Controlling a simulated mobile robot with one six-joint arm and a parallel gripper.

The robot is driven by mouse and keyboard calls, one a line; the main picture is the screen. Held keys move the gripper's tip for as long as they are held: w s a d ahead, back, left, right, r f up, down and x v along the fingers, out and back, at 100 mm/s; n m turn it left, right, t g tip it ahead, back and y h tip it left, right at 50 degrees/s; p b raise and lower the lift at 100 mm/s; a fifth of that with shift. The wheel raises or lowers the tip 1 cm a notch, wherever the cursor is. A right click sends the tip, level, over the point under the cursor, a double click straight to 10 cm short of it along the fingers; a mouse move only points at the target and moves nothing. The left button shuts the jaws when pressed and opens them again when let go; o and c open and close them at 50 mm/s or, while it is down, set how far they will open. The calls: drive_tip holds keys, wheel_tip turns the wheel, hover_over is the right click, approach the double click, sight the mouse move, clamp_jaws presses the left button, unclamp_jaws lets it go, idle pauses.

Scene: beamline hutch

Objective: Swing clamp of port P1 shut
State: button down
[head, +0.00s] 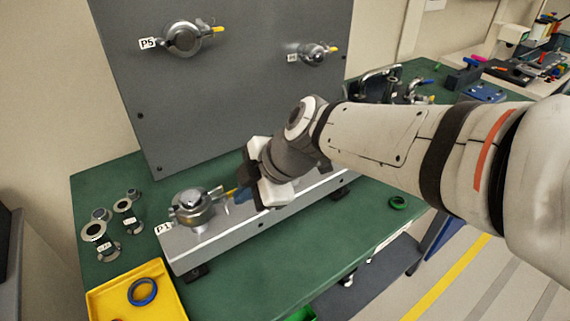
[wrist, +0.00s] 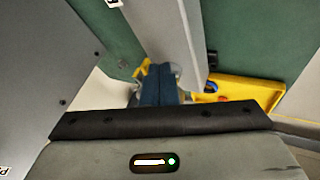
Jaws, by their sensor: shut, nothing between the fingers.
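The clamp of port P1 (head: 194,208) is a round silver clamp on the left end of the grey rail, beside a "P1" label (head: 163,228). Its yellow-tipped lever (head: 231,192) sticks out to the right, close to my fingers. My gripper (head: 243,187) is shut and empty, its blue fingers just right of the lever; I cannot tell whether they touch. In the wrist view the shut fingers (wrist: 157,85) hide most of the clamp. A yellow tip (wrist: 142,69) shows to their left. I cannot tell how far the clamp is closed.
A grey rail (head: 285,212) runs under my gripper. A dark upright panel (head: 230,100) with port P5 (head: 184,39) stands behind. A yellow tray (head: 113,296) with a blue ring (head: 142,292) lies front left, near several small fittings (head: 94,232). A green ring (head: 398,202) lies at right.

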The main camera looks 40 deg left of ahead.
drive_tip(key=shift+w+a+f+n+g+b, duration=0.1)
drive_tip(key=shift+w+a+n+g+b, duration=0.2)
drive_tip(key=shift+b, duration=0.35)
drive_tip(key=shift+w+a+f+n+b, duration=0.1)
drive_tip(key=shift+a+b, duration=0.3)
drive_tip(key=shift+b, duration=0.2)
drive_tip(key=shift+r, duration=0.35)
